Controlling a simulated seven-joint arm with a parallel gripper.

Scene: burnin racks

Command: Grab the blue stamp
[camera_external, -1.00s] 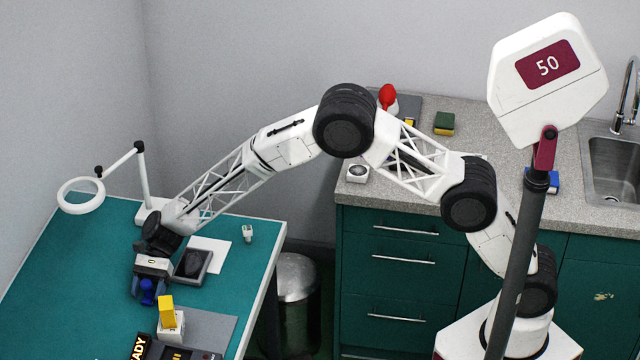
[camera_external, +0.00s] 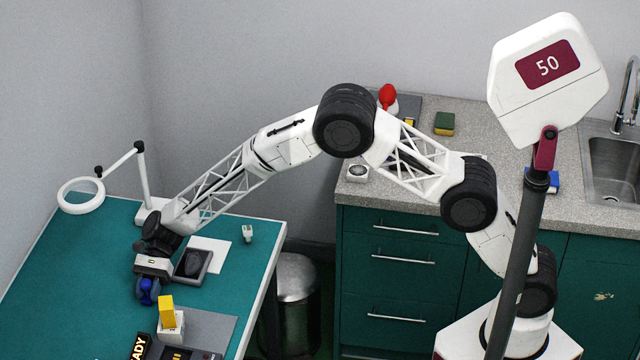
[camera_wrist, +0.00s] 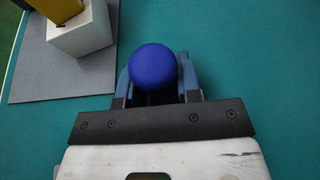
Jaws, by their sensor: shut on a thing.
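In the outside view my gripper (camera_external: 149,288) reaches down to the table. The stamp's lower part is hidden under the knob and behind the fingers.
A yellow block on a white box (camera_external: 171,320) stands on a grey mat (camera_external: 212,324) close by. A dark ink pad (camera_external: 193,265) lies on white paper (camera_external: 216,247) behind. A ring lamp (camera_external: 81,196) stands at the back left. The table's left part is clear.

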